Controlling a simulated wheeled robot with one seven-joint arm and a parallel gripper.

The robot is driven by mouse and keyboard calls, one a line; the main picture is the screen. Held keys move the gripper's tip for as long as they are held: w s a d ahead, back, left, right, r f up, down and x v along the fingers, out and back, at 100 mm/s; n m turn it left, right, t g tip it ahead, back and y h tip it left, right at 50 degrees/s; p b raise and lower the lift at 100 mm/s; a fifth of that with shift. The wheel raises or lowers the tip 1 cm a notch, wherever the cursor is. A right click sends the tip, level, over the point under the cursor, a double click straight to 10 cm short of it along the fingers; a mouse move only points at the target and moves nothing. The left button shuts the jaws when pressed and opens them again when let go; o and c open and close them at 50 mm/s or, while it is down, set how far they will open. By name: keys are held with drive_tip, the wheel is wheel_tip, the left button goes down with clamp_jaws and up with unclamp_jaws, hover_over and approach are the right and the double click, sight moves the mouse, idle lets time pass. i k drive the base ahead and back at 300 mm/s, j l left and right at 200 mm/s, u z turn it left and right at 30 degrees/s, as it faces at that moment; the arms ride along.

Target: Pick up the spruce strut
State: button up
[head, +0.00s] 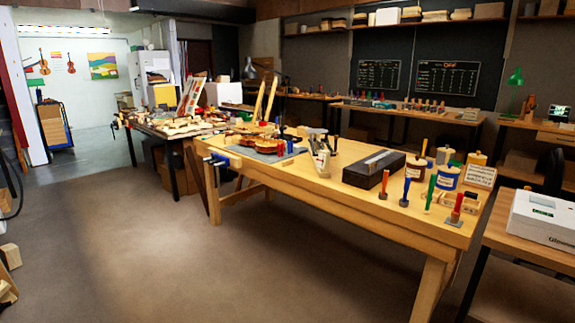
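No piece can be singled out for certain as the spruce strut at this size. Two long pale wooden strips (265,98) lean upright behind the violin. Small pale pieces show at a light holder (321,157) near the middle of the wooden workbench (315,185). A violin body (262,146) lies on a grey mat (283,155) at the bench's left end. My gripper is not in view.
The front floor is clear.

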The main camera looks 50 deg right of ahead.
sight(289, 162)
drive_tip(key=z, duration=0.95)
drive_tip(key=i+j+z, duration=0.1)
drive_tip(key=i+j, duration=0.2)
drive_tip(key=i+j+z, duration=0.1)
drive_tip(key=i+j, duration=0.15)
drive_tip(key=i+j+z, duration=0.1)
drive_tip(key=i+j, duration=0.2)
drive_tip(key=i+j+z, duration=0.15)
drive_tip(key=j, duration=0.25)
drive_tip(key=i+j+z, duration=0.1)
drive_tip(key=i+j, duration=0.2)
drive_tip(key=i+j+z, duration=0.1)
drive_tip(key=i+j, duration=0.15)
drive_tip(key=j, duration=0.2)
drive_tip(key=i+j+z, duration=0.1)
drive_tip(key=j, duration=0.3)
drive_tip(key=i+j+z, duration=0.1)
drive_tip(key=i+j, duration=0.3)
drive_tip(key=i, duration=0.35)
